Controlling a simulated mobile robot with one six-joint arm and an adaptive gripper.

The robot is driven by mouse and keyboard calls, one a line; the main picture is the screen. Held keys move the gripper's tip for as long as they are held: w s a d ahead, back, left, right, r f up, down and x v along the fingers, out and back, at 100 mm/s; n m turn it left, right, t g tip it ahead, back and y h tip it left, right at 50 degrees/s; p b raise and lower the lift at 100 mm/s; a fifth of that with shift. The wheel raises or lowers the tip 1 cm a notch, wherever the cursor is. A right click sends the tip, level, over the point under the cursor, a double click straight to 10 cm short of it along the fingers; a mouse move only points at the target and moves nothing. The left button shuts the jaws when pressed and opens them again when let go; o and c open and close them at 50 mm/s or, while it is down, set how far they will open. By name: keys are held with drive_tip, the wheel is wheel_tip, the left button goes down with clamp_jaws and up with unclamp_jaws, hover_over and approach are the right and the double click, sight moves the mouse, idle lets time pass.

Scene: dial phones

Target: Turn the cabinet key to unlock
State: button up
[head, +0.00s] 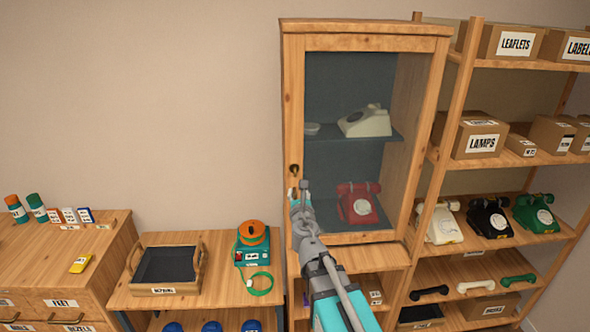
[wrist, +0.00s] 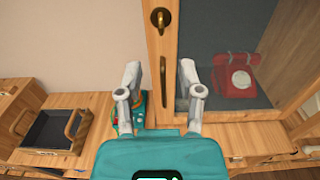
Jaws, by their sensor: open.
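The wooden cabinet (head: 293,120) has a closed glass door. A brass lock (wrist: 160,17) with a dark centre sits on the door's left stile, at the top of the wrist view; it also shows in the head view (head: 294,169). Whether a key is in it is too small to tell. A vertical brass handle (wrist: 164,85) is below the lock, between my fingers in the picture. My gripper (wrist: 176,72) is open and empty, its fingers spread either side of the stile. In the head view my gripper (head: 300,190) is just below the lock and covers the handle.
Behind the glass are a red dial phone (head: 359,204) and a cream one (head: 366,121). A side table with a dark-lined tray (head: 168,265) and a teal-and-orange device (head: 252,244) stands left. An open shelf (head: 447,160) with phones and boxes stands right. The wall left of the cabinet is clear.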

sight(295, 173)
drive_tip(key=shift+w, duration=0.1)
drive_tip(key=w, duration=1.3)
drive_tip(key=shift+w, duration=0.35)
clamp_jaws()
